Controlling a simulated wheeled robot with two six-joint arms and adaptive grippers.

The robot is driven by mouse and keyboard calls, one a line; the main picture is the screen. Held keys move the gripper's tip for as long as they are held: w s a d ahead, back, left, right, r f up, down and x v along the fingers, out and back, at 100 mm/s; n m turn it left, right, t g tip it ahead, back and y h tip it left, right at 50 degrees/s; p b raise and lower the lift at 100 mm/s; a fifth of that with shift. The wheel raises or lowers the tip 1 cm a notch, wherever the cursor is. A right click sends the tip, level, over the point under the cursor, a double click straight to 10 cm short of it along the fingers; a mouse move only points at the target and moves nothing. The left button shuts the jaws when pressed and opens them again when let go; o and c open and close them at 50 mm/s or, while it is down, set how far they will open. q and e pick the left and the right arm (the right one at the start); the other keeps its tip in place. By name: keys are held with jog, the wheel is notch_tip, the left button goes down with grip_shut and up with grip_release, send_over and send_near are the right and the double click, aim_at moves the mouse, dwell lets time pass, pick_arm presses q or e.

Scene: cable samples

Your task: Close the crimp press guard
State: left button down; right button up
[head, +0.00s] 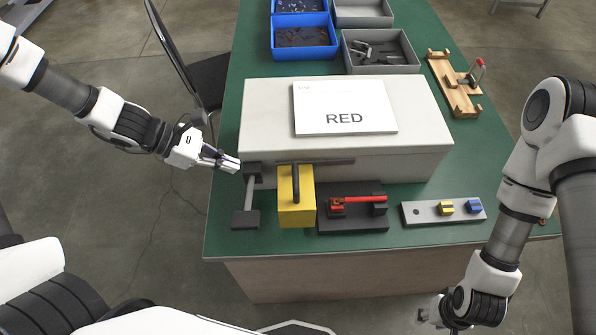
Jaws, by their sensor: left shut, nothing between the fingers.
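The crimp press appears to be the grey box (265,110) with its fittings along the front side; I cannot tell for sure which part is the guard. A yellow block (297,210) with a dark upright handle (296,183) stands at the front, below a thin dark bar (335,161). A grey post with dark ends (249,196) is left of it. My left gripper (234,164) is shut and empty, with its tips close to the post's upper end; contact is unclear. My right gripper (428,316) is low in front of the table, its fingers too small to read.
A sign reading RED (345,108) lies on the box. A dark fixture (352,218) holds a red piece. A light plate (425,212) has yellow and blue blocks. Blue bins (303,50), grey bins (380,65) and a wooden stand (450,85) are behind. A chair (205,75) is left.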

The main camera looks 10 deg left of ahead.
pick_arm(q)
send_over(281, 186)
notch_tip(281, 186, down, 6)
jog(key=shift+s+a+f+b, duration=0.1)
jog(key=shift+a+b, duration=0.05)
jog(key=shift+b, duration=0.15)
pick_arm(e)
jog(key=shift+w+a+f, duration=0.15)
jog(key=shift+a+f, duration=0.1)
jog(key=shift+a, duration=0.1)
pick_arm(q)
jog(key=shift+f, duration=0.1)
